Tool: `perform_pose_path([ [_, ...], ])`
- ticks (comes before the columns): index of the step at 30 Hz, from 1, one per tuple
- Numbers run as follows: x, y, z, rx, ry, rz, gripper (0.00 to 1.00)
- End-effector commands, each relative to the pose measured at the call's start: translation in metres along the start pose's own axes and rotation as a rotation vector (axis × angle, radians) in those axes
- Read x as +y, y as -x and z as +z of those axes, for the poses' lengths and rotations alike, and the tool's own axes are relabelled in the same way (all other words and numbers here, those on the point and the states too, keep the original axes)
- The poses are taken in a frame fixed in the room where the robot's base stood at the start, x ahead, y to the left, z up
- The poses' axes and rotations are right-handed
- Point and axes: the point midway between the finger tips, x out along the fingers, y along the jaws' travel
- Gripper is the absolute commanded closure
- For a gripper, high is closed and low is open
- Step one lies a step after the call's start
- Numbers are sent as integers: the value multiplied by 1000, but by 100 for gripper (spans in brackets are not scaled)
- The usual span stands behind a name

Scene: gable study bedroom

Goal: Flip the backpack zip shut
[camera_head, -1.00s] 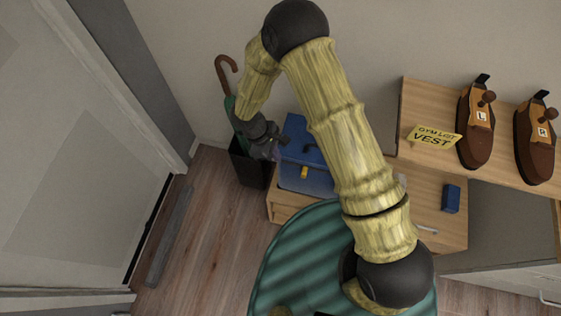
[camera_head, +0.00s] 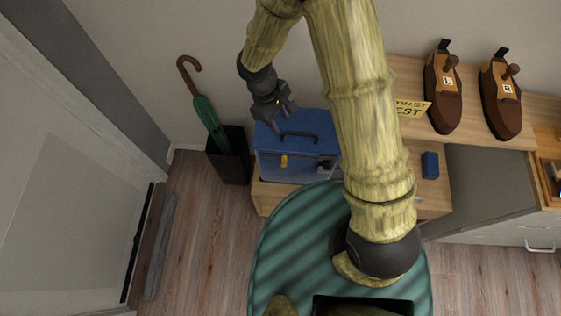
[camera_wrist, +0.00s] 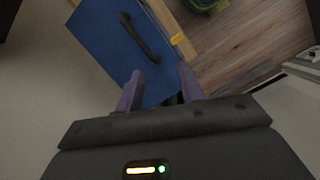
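No backpack or zip can be made out. A blue case (camera_head: 320,138) with a dark carry handle on top and a yellow latch (camera_head: 284,161) on its front stands on a low wooden cabinet. Its blue top (camera_wrist: 110,45) also fills the upper left of the wrist view, with the handle across it. My gripper (camera_head: 281,120) is over the back left part of the case. In the wrist view its two purple fingers (camera_wrist: 160,88) are apart with nothing seen between them. I cannot tell whether the fingertips touch the case.
A dark bin (camera_head: 229,160) with a green umbrella (camera_head: 208,118) stands left of the cabinet (camera_head: 268,196). A small blue box (camera_head: 430,165) lies to the right. Two wooden planes (camera_head: 443,95) and a yellow sign (camera_head: 411,107) are on a shelf. Floor at left is mostly clear.

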Motion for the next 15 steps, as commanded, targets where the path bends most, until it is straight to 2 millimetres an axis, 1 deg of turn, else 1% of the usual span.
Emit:
perform_pose_path([
  [1, 13, 13, 19, 28, -88, -7, 62],
  [5, 34, 38, 64, 96, -304, -32, 62],
  [6, 39, 44, 78, 118, -372, -38, 62],
  [10, 51, 64, 124, 194, -598, -55, 62],
  [15, 57, 83, 183, 300, -894, -65, 62],
])
